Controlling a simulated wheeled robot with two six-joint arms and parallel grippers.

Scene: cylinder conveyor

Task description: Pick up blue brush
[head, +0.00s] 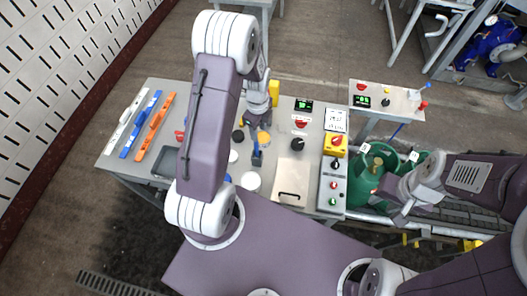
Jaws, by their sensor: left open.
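A small blue brush-like item (257,157) stands or lies on the grey metal worktop, right of my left arm's large link. An orange-yellow round part shows at its far end; I cannot tell whether it belongs to the brush. My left gripper (262,120) is open, pointing down just beyond the blue item. It looks empty, and its fingertips are small and partly unclear. My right gripper (405,196) is at the right, over a green gas cylinder (367,180); I cannot tell its jaw state.
White, blue and orange long bars (154,125) lie at the worktop's left end. A control box (335,145) with a yellow-red switch stands at the right end. A metal plate with a handle (291,180) lies near the front edge. A small side panel (385,100) stands behind the cylinders.

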